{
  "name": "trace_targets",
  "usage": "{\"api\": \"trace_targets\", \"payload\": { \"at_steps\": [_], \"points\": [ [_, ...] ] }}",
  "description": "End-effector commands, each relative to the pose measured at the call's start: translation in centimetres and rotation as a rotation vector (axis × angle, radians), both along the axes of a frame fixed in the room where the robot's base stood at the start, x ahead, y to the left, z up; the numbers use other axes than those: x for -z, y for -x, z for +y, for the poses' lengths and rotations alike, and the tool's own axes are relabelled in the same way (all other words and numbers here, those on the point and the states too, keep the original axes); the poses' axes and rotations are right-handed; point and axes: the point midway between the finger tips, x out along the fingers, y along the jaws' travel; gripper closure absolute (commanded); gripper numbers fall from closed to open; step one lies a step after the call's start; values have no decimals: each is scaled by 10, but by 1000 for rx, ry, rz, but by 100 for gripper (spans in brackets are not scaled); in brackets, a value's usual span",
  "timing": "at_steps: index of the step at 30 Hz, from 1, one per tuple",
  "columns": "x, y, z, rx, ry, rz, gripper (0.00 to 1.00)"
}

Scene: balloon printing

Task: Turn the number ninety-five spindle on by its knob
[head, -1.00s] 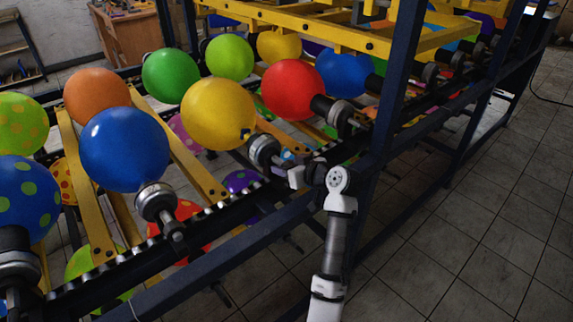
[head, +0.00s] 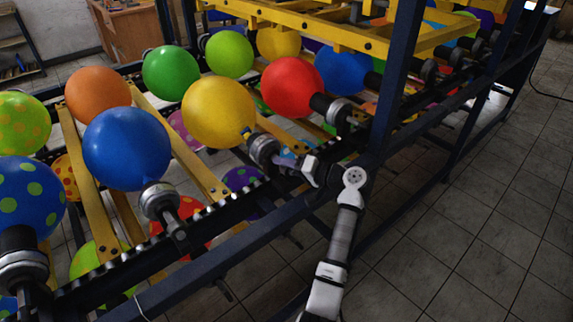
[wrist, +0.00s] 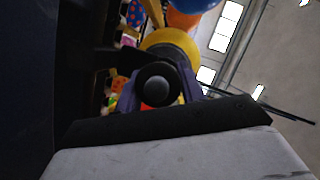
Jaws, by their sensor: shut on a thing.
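The spindle (head: 263,150) that my gripper is at carries a yellow balloon (head: 218,111) and has a metal collar; no number is readable on it. My gripper (head: 286,161) reaches in from the right along the spindle's axis, at its outer end. In the wrist view a dark round knob (wrist: 157,86) sits between the fingers, with the yellow balloon (wrist: 172,42) behind it. My gripper is shut on this knob. The fingers partly hide the knob in the head view, and its turn position cannot be told.
A spindle with a blue balloon (head: 127,149) stands to the left, and one with a red balloon (head: 292,88) to the right. A dark rail (head: 240,243) runs below my arm. A dark upright post (head: 397,80) stands close to the right. The tiled floor (head: 480,230) at right is clear.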

Motion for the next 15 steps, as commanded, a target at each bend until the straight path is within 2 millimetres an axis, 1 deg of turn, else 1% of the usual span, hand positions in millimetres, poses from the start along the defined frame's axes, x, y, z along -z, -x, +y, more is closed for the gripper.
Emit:
{"api": "trace_targets", "payload": {
  "at_steps": [6,15],
  "points": [
    [-1,0,0,1,-120,104,84],
    [0,0,-1,2,-219,190,84]
  ]
}}
